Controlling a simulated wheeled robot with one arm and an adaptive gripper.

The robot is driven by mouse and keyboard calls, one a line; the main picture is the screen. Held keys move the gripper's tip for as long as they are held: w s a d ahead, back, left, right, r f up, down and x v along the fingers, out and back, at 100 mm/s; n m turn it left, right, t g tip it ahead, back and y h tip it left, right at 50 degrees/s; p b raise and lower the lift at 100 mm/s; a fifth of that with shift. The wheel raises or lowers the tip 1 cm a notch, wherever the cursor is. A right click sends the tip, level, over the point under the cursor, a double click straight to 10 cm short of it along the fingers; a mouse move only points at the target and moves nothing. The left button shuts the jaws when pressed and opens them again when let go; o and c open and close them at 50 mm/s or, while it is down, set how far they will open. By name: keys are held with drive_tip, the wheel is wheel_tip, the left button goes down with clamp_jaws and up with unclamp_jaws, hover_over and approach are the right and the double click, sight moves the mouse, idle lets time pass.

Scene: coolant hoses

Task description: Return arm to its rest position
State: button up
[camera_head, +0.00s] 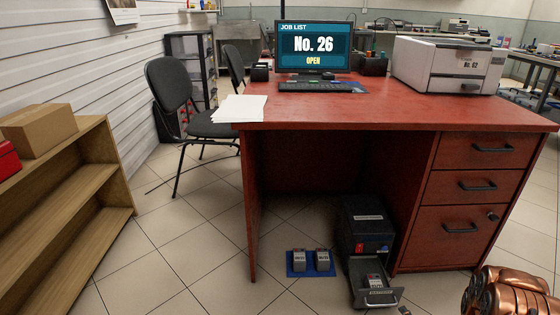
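A copper-coloured, rounded metal part (508,292) shows at the bottom right corner, in front of the desk drawers. It looks like part of my own arm, folded low, but most of it is cut off by the frame edge. No gripper fingers can be made out, so I cannot tell what my gripper holds. A small dark piece (404,311) shows at the bottom edge, too cut off to name.
A red desk (340,112) bears a monitor (313,46), keyboard, papers and printer (449,66). Under it stand a dark box with an open drawer (376,297) and a blue mat (310,272) with two grey blocks. A shelf (120,212) and chair (178,90) stand left. Floor between is clear.

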drive_tip(key=d+r+n+g+h+p, duration=0.25)
drive_tip(key=r+p, duration=0.45)
drive_tip(key=r, duration=0.9)
drive_tip(key=d+r+n+g+h+p, duration=0.1)
drive_tip(key=d+r+n+g+p, duration=0.2)
drive_tip(key=r+p, duration=0.8)
drive_tip(key=s+a+r+n+g, duration=0.1)
drive_tip(key=s+a+r, duration=0.1)
drive_tip(key=r, duration=0.6)
drive_tip(key=s+a+r+g, duration=0.2)
drive_tip(key=a+r, duration=0.1)
drive_tip(key=r, duration=0.6)
drive_tip(key=s+a+r+n+g+p, duration=0.1)
drive_tip(key=s+a+r+p, duration=0.5)
drive_tip(key=r, duration=0.4)
drive_tip(key=s+a+r+n+g+p, duration=0.15)
drive_tip(key=s+a+r+p, duration=0.4)
drive_tip(key=r, duration=0.55)
drive_tip(key=s+a+r+n+g+y+p, duration=0.1)
drive_tip(key=s+a+r+n+p, duration=0.1)
drive_tip(key=s+a+r+p, duration=0.2)
drive_tip(key=s+a+r+n+g+y+p, duration=0.2)
drive_tip(key=s+a+r, duration=0.8)
drive_tip(key=s, duration=0.5)
wheel_tip(320, 180, up, 2)
drive_tip(key=n+p, duration=0.1)
drive_tip(key=p, duration=0.1)
drive_tip(key=shift+s+a+p, duration=0.2)
drive_tip(key=shift+s+p, duration=0.1)
drive_tip(key=shift+p, duration=0.1)
